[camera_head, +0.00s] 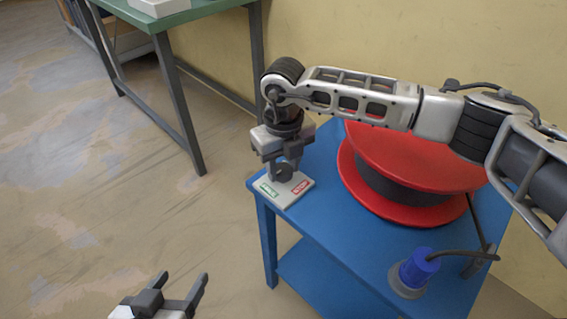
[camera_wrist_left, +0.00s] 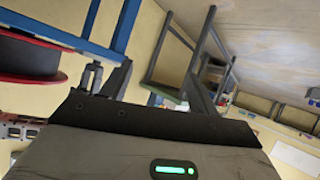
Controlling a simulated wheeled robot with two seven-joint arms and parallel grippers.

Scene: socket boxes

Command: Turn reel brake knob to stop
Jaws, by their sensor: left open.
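The reel brake knob (camera_head: 284,173) is dark and sits on a pale plate (camera_head: 286,195) at the left corner of the blue table. The plate has a green label at left and a red label at right. My right gripper (camera_head: 284,160) points down over the knob, its fingers around or against it. The dark parts overlap, so its grip and the knob's angle are unclear. A red cable reel (camera_head: 405,150) with a dark core lies behind the plate to the right. It also shows in the left wrist view (camera_wrist_left: 25,78). My left gripper (camera_head: 195,290) is open and empty, low and away from the table.
The blue table (camera_head: 345,245) also bears a blue plug or socket (camera_head: 418,268) with a dark cable, front right. A green-topped table (camera_head: 185,17) stands at upper left. A wall is behind. The floor at left is clear.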

